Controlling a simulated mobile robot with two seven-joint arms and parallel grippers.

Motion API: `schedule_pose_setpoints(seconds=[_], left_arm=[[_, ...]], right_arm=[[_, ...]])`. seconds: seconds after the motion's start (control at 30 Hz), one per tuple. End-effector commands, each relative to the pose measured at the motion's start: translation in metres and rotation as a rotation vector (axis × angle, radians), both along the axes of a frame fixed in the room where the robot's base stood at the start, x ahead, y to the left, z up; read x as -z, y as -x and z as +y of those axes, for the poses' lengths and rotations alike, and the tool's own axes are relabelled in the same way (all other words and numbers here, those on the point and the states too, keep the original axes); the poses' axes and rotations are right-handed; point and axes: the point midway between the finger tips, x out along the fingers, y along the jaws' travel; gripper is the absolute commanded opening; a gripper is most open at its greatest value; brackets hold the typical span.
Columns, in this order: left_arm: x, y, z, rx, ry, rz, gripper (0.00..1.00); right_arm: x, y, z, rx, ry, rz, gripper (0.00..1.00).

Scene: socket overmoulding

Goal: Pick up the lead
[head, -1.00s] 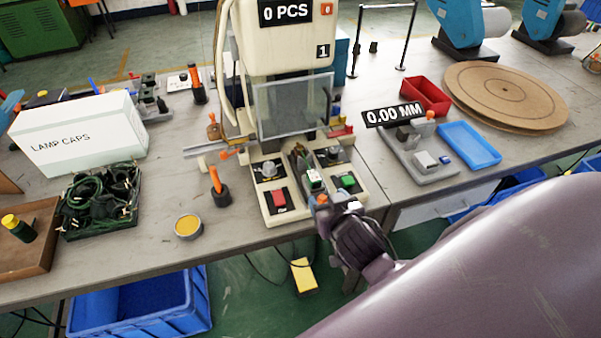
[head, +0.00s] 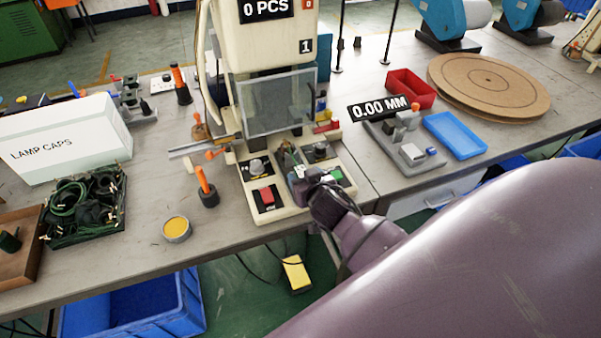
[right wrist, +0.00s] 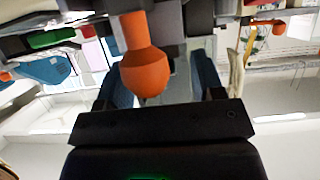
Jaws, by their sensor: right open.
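My right gripper (head: 297,174) is low over the front right of the press's control base, far to the right of that tray. Its fingertips are hard to make out there. In the right wrist view the right gripper (right wrist: 160,88) is open, with an orange knob-shaped part (right wrist: 145,68) showing between its fingers. I cannot tell whether they touch it. My left gripper is not in view.
The cream press (head: 265,45) stands mid-table, with red and green buttons on its base. A lamp caps box (head: 65,140), an orange-handled tool (head: 204,186) and a round yellow tin (head: 176,229) stand left. A gauge (head: 405,145), blue tray (head: 455,135) and red bin (head: 411,88) stand right.

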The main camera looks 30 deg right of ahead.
Motion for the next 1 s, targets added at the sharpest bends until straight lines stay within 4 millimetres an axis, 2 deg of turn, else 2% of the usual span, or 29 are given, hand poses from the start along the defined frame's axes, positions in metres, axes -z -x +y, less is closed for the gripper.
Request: schedule_pose_setpoints(seconds=[0.27, 0.6, 0.87, 1.0], left_arm=[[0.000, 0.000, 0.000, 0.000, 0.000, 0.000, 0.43], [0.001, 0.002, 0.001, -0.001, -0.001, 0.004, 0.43], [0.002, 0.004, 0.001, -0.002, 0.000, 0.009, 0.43], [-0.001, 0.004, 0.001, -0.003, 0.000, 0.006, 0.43]], right_arm=[[0.000, -0.002, 0.000, 0.000, 0.000, -0.001, 0.60], [0.000, -0.002, 0.000, 0.000, 0.000, 0.000, 0.08], [-0.002, -0.002, 0.000, 0.000, 0.000, -0.001, 0.08], [-0.014, -0.002, 0.000, 0.000, 0.000, -0.004, 0.08]])
